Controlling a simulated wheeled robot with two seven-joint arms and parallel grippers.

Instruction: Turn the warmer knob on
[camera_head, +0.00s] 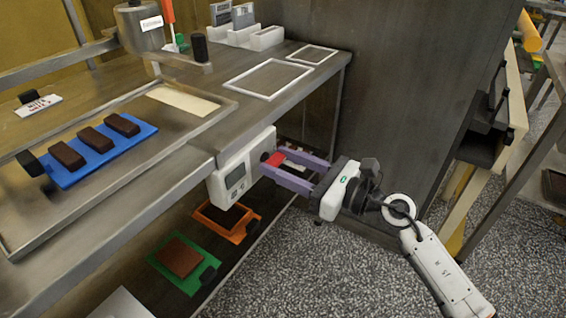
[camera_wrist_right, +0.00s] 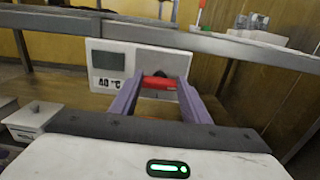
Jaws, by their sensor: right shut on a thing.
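The warmer's white control box (camera_head: 242,168) hangs at the front edge of the steel table. It has a grey display and a "40 °C" label in the right wrist view (camera_wrist_right: 108,62). Its red knob (camera_head: 272,158) sticks out from the box and also shows in the right wrist view (camera_wrist_right: 159,82). My right gripper (camera_head: 268,166) has its purple fingers on either side of the knob and is shut on it. In the right wrist view the red bar lies level between the fingertips. My left gripper is not in view.
A blue tray (camera_head: 63,178) with 3 chocolate bars lies on the table at left. Orange (camera_head: 239,234) and green (camera_head: 188,289) trays sit on the shelf below. White frames (camera_head: 238,86) lie on the table behind. A dark cabinet wall (camera_head: 400,90) stands behind my right arm.

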